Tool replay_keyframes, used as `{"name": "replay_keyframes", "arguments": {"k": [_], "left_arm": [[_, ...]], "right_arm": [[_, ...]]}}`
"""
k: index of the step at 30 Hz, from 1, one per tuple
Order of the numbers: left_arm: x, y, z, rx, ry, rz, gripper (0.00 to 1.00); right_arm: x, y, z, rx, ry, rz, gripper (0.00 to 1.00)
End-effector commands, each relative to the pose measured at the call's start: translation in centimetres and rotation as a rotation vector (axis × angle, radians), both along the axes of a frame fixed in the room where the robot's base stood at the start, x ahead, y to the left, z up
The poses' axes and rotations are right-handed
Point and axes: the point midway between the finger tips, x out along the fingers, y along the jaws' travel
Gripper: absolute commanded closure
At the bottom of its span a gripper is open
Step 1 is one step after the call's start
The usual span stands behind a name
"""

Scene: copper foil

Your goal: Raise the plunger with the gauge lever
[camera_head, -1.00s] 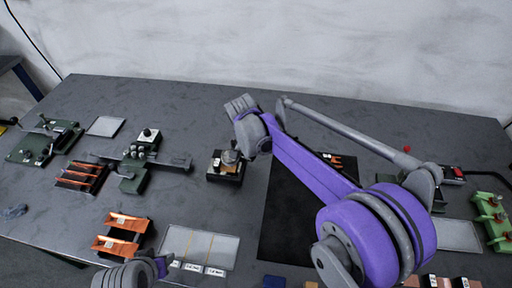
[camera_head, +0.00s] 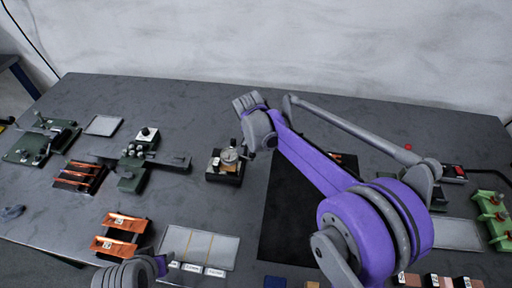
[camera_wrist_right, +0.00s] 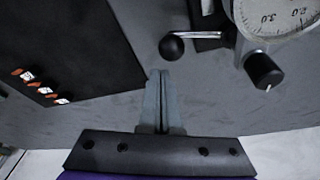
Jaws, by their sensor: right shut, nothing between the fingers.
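The dial gauge (camera_head: 230,156) stands on a dark base with a tan top in the middle of the bench in the head view. In the right wrist view its white dial (camera_wrist_right: 278,14) is cut off at the top right, with a black knob (camera_wrist_right: 264,71) below it. A silver lever with a black ball end (camera_wrist_right: 171,47) reaches left from the gauge. My right gripper (camera_wrist_right: 161,74) is shut and empty, its tips just below the ball with a small gap in the picture. The plunger cannot be made out. My left gripper's fingers are not visible.
A black mat (camera_head: 285,215) lies right of the gauge, partly under my right arm. A green fixture (camera_head: 135,170) stands left of it, with orange racks (camera_head: 120,233) nearer. A pale tray (camera_head: 200,246) lies in front. The bench behind the gauge is clear.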

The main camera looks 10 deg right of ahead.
Motion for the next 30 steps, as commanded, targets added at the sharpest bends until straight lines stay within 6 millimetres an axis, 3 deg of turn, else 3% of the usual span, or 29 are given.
{"name": "replay_keyframes", "arguments": {"k": [1,9,15,30], "left_arm": [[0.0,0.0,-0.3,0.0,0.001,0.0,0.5],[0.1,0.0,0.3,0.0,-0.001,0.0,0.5],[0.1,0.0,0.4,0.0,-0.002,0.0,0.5],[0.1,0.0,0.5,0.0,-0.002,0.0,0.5]], "right_arm": [[0.2,-0.6,-0.1,-0.001,0.0,-0.002,1.0],[-1.0,1.0,6.3,-0.001,-0.002,0.001,1.0],[-1.5,1.5,8.8,-0.002,-0.001,0.001,1.0],[-1.6,1.7,9.4,-0.003,-0.001,0.0,1.0]]}}
